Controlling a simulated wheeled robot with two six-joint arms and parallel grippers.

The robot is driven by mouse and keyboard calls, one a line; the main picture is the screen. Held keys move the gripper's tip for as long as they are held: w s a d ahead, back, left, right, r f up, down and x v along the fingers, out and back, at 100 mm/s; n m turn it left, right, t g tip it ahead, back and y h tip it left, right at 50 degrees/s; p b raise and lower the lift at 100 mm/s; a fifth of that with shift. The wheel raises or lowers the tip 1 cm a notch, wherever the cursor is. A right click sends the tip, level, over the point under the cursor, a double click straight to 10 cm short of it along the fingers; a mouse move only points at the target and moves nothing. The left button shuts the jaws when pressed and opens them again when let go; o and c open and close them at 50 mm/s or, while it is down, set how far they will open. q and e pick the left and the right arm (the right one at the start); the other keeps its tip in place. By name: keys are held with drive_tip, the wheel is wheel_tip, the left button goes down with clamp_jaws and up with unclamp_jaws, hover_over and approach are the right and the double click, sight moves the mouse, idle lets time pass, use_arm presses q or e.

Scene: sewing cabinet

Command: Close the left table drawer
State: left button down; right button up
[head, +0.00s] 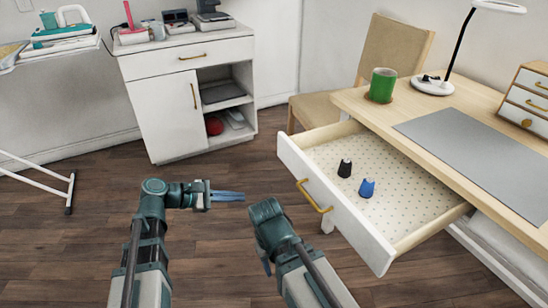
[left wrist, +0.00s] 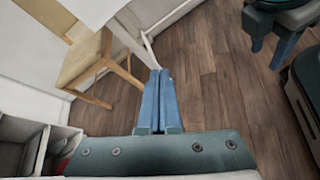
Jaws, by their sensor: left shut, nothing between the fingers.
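The left table drawer (head: 335,205) is pulled well out from under the wooden desk (head: 345,97) in the head view. It has a white front, a gold handle (head: 314,197) and a dotted lining. A small black object (head: 345,168) and a small blue object (head: 367,188) stand inside it. My left gripper (head: 243,196) is shut and empty, left of the drawer front and apart from it, pointing toward it. Its closed blue fingers also show in the left wrist view (left wrist: 159,72).
A green mug (head: 381,85), a lamp (head: 434,85), a grey mat (head: 480,150) and a small drawer box (head: 527,98) are on the desk. A wooden chair (head: 395,48) stands behind. A white cabinet (head: 165,105) is at the back left. Floor left of the drawer is clear.

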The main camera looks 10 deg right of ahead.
sight(284, 148)
use_arm(q)
drive_tip(key=w+a+r+n+t+h, duration=0.1)
drive_tip(key=w+r+n+t+h, duration=0.2)
drive_tip(key=r+n, duration=0.45)
drive_tip(key=shift+m+g+h, duration=0.3)
drive_tip(key=shift+m+h, duration=0.25)
drive_tip(key=shift+h, duration=0.15)
drive_tip(key=x, duration=0.4)
drive_tip(key=r+x, duration=0.1)
drive_tip(key=x, duration=0.9)
drive_tip(key=shift+w+r, duration=0.2)
